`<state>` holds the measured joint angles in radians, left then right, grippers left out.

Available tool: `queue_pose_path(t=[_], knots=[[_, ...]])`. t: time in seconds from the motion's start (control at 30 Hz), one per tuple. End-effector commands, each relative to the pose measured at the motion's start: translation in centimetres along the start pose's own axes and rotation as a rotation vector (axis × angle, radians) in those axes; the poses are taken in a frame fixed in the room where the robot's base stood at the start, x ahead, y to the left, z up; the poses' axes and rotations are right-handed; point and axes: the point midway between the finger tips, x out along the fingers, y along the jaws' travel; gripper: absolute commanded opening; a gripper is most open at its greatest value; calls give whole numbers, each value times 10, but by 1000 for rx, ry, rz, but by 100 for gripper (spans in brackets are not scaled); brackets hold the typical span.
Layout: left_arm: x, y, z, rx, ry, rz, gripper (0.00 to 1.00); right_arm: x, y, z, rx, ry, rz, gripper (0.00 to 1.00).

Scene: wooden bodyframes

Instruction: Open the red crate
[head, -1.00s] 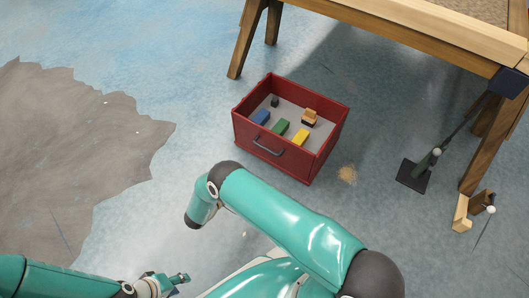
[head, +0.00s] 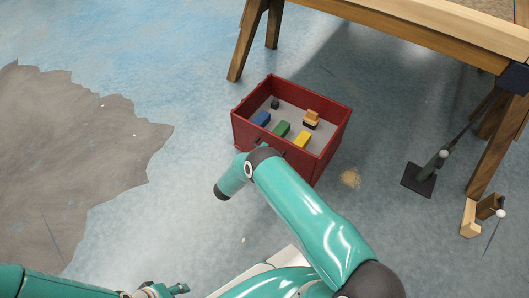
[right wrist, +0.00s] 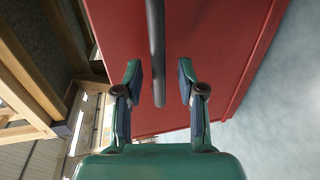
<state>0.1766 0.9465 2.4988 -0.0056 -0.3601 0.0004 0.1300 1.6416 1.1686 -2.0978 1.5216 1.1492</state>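In the head view my right arm hides this gripper and the handle. My left gripper (head: 182,289) is at the lower left edge, far from the crate; its opening is unclear.
The wooden table (head: 440,38) stands behind and to the right of the crate, one leg (head: 248,45) close behind it. A dark stand base (head: 418,180) and a small wooden piece (head: 468,218) are at right. The floor left of the crate is clear.

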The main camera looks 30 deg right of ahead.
Motion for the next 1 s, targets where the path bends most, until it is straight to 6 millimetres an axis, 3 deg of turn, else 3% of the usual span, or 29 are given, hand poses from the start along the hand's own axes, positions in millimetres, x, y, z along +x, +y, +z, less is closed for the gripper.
queue_pose_path(t=[0.2, 0.47, 0.7, 1.0], knots=[[5, -2, 0, 0, 0, 0, 40, 14, 0, 0, 0, 0, -1, 39], [4, -2, 0, 0, 0, 0, 40, 15, 0, 1, 0, -1, -1, 39], [5, -2, 0, 0, 0, 0, 40, 15, 0, 1, 0, -1, -1, 0], [5, -2, 0, 0, 0, 0, 40, 14, -1, 1, -1, -1, -2, 0]])
